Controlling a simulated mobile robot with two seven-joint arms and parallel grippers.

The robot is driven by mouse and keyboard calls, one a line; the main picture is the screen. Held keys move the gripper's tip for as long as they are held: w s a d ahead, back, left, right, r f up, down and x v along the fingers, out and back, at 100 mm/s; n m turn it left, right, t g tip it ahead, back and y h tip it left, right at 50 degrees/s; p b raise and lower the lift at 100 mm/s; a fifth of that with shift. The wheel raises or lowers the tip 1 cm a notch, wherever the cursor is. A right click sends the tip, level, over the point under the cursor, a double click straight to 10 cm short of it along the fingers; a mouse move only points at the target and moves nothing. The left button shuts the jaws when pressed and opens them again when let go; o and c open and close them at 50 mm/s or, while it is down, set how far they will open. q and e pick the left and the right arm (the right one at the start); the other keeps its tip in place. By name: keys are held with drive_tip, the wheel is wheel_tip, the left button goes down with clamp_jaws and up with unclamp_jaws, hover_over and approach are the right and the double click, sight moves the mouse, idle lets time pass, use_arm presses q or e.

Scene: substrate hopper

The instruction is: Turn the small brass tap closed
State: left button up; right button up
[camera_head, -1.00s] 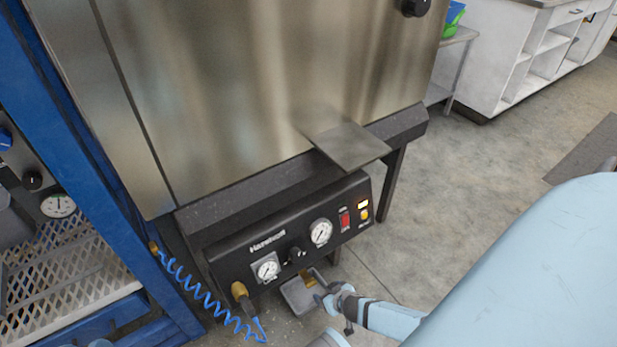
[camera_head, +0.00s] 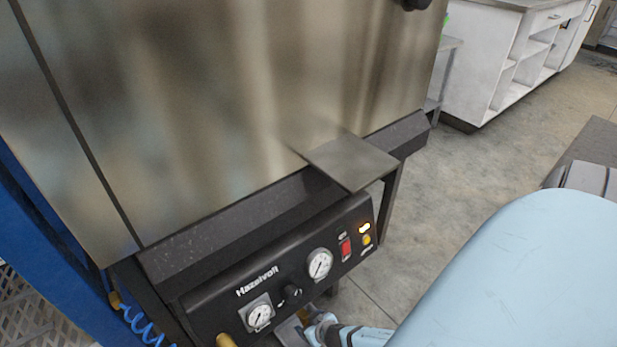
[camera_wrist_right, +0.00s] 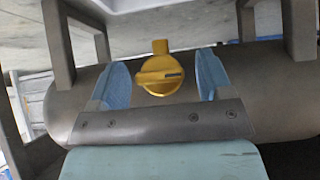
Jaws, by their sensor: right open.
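The small brass tap (camera_wrist_right: 160,72) shows in the right wrist view as a yellow round body with a bar handle lying roughly crosswise. It sits on a grey rounded tank (camera_wrist_right: 75,105). My right gripper (camera_wrist_right: 163,80) is open, with one blue finger pad on each side of the tap and a visible gap to each. In the head view my right gripper (camera_head: 316,328) is at the bottom edge, below the control panel, and its fingers are hard to make out. A small brass-coloured bit shows beside it, partly hidden. My left gripper is not in view.
A black control panel (camera_head: 235,310) carries gauges, a black knob (camera_head: 291,291) and a red switch (camera_head: 345,250). A flat metal plate (camera_head: 350,163) juts out above it. Grey legs (camera_wrist_right: 300,30) flank the tank.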

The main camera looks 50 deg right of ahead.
drive_tip(key=c, duration=0.9)
drive_tip(key=shift+r+m+y+p, duration=0.15)
drive_tip(key=shift+m+y+p, duration=0.15)
drive_tip(key=shift+y+p, duration=0.15)
drive_tip(key=shift+d+y+p, duration=0.1)
drive_tip(key=shift+y+p, duration=0.15)
drive_tip(key=shift+p, duration=0.1)
drive_tip(key=shift+m+y, duration=0.3)
drive_tip(key=shift+y, duration=0.2)
drive_tip(key=o, duration=0.9)
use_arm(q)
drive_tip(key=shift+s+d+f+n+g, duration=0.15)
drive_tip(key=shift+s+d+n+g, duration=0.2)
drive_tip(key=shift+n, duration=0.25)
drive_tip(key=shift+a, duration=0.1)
